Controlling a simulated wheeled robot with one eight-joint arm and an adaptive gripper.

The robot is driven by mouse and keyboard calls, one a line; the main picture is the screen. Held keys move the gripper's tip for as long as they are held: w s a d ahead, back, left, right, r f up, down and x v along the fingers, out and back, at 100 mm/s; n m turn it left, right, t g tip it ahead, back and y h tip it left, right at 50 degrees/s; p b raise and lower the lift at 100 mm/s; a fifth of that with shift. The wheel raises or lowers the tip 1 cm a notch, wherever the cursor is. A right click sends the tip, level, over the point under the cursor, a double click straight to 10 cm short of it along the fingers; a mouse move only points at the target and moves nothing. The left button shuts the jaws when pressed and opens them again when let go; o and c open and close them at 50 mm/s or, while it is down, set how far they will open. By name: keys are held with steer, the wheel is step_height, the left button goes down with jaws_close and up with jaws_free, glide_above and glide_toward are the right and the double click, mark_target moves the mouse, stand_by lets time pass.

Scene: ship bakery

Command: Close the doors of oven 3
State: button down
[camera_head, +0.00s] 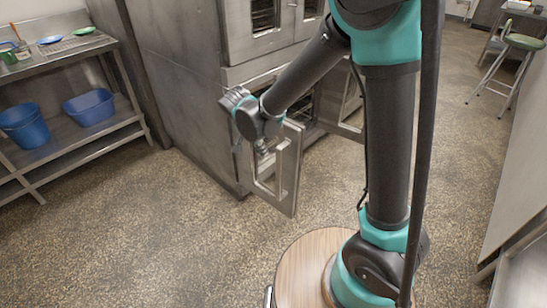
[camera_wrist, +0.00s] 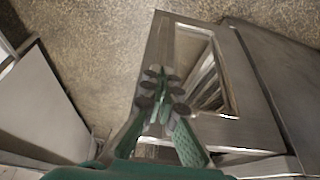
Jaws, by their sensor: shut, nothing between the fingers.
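The lower oven of a stacked steel pair has both doors open; no number is readable on it. Its left door (camera_head: 275,172) stands swung out toward me, with a framed window and a handle. Its right door (camera_head: 350,105) is also swung out, partly hidden behind my arm. My gripper (camera_head: 262,150) is shut and empty, pointing down at the upper part of the left door. In the wrist view my gripper (camera_wrist: 160,92) is over a framed windowed door (camera_wrist: 172,50); I cannot tell whether it touches it.
The upper oven (camera_head: 255,40) has its doors shut. A steel shelf table (camera_head: 75,50) on the left holds blue tubs (camera_head: 90,107) below and small dishes on top. A stool (camera_head: 510,50) stands far right beside a steel counter (camera_head: 520,190). The speckled floor before the oven is clear.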

glide_toward(280, 165)
step_height(280, 165, down, 4)
steer(key=s+a, duration=0.2)
steer(key=shift+w+d, duration=1.4)
steer(key=shift+w, duration=0.15)
steer(key=shift+w+d, duration=0.1)
